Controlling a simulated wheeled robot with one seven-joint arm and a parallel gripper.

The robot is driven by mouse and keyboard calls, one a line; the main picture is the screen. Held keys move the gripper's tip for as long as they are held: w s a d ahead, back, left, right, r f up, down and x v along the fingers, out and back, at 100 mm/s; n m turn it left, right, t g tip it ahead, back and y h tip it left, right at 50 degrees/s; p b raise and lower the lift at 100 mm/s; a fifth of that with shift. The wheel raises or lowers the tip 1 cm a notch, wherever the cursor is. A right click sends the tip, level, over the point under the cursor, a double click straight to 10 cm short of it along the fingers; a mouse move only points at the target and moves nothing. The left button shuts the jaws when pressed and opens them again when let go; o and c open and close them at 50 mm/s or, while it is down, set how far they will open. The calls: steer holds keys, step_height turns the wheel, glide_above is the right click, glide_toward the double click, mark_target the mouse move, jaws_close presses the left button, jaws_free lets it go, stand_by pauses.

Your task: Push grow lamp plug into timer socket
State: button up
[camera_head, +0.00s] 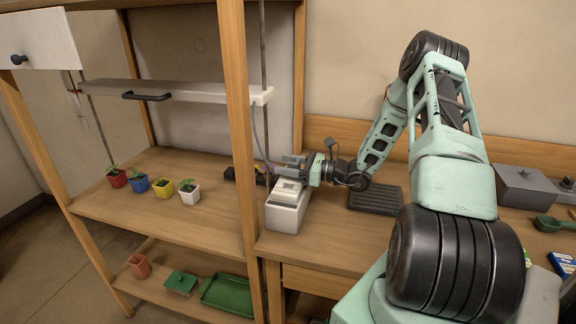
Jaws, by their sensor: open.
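The grow lamp (178,91) is a long pale bar with a black handle, hung across the shelf frame at the left. A thin bluish cord runs down from its right end toward my gripper. My gripper (281,165) is open, pointing left beside the wooden post. A white box (285,214) with a smaller ridged white block (288,191) on top stands just below it; this may be the timer, but I cannot make out a socket. A small black object (243,174) lies behind the post, left of my gripper. The plug is too small to tell apart near the fingers.
Several small potted seedlings (164,187) stand on the left shelf. A green tray (228,293) and a terracotta pot (139,265) are on the lower shelf. The wooden post (240,130) is close to my gripper. A dark ribbed mat (375,198) lies right of the white box.

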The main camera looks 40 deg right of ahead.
steer(key=b+v, duration=0.3)
steer(key=v, duration=1.4)
steer(key=shift+d+b, duration=0.2)
steer(key=shift+b, duration=0.15)
steer(key=shift+s, duration=0.15)
steer(key=w+a+r+n+g+y, duration=0.1)
steer(key=a+r+n+g+y, duration=0.1)
steer(key=a+n+g, duration=0.9)
steer(key=w+a+r+n+g+y, duration=0.1)
steer(key=a+n+g, duration=0.3)
steer(key=a, duration=1.3)
steer(key=s+a+r+n+h, duration=0.3)
steer(key=s+a+n+h, duration=0.8)
steer(key=s+a+n, duration=0.6)
steer(key=a+n, duration=0.2)
steer(key=n, duration=0.3)
steer(key=shift+n+g, duration=0.3)
steer(key=shift+n, duration=0.1)
